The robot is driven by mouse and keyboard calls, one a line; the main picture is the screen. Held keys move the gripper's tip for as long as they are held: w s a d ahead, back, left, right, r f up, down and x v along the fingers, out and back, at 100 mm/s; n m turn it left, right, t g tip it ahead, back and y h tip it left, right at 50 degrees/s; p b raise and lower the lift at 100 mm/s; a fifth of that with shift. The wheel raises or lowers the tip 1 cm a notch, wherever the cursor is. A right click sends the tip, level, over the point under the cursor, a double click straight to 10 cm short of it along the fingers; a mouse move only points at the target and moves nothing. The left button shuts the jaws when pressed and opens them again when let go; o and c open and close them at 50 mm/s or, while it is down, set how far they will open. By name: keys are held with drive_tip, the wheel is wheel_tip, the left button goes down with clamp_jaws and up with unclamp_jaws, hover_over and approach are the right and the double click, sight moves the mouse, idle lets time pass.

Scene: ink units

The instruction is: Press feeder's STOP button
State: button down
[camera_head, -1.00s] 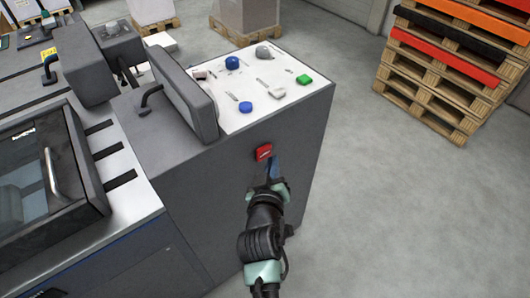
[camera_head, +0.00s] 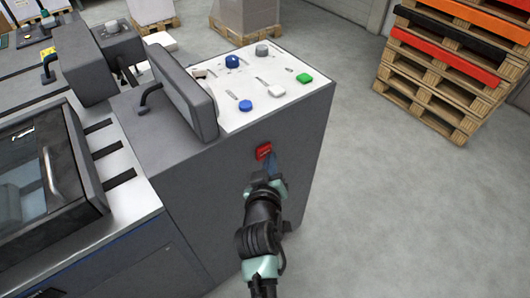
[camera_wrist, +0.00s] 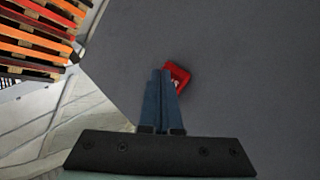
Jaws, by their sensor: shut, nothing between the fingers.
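The feeder (camera_head: 215,190) is a grey cabinet with a white control panel on top. A red button (camera_head: 263,150), which I take for the STOP button, sits on its side face below the panel. My gripper (camera_head: 272,163) is at the lower edge of this button, its blue fingers shut and empty. In the wrist view the closed fingertips (camera_wrist: 162,74) overlap the left part of the red button (camera_wrist: 180,76). The fingers hide part of the button. I cannot tell whether they touch it or whether it is pressed in.
The panel carries blue buttons (camera_head: 246,105), a green button (camera_head: 304,77) and a white button (camera_head: 276,92). A dark screen housing (camera_head: 183,90) stands at the panel's left. Stacked pallets (camera_head: 430,85) stand at the right. The floor (camera_head: 400,210) on the right is clear.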

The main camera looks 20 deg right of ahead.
drive_tip(key=shift+w+a, duration=0.2)
drive_tip(key=shift+w, duration=0.3)
idle(0.7)
drive_tip(key=shift+s, duration=0.1)
drive_tip(key=shift+s+d+p, duration=0.3)
drive_tip(key=shift+s, duration=0.45)
drive_tip(key=shift+s+d+p, duration=0.3)
drive_tip(key=shift+s+p, duration=0.25)
drive_tip(key=shift+s, duration=0.25)
drive_tip(key=shift+s+d+p, duration=0.25)
drive_tip(key=shift+s+p, duration=0.25)
drive_tip(key=shift+s, duration=0.25)
drive_tip(key=shift+s+d+p, duration=0.3)
drive_tip(key=shift+s+p, duration=0.25)
drive_tip(key=shift+s, duration=0.25)
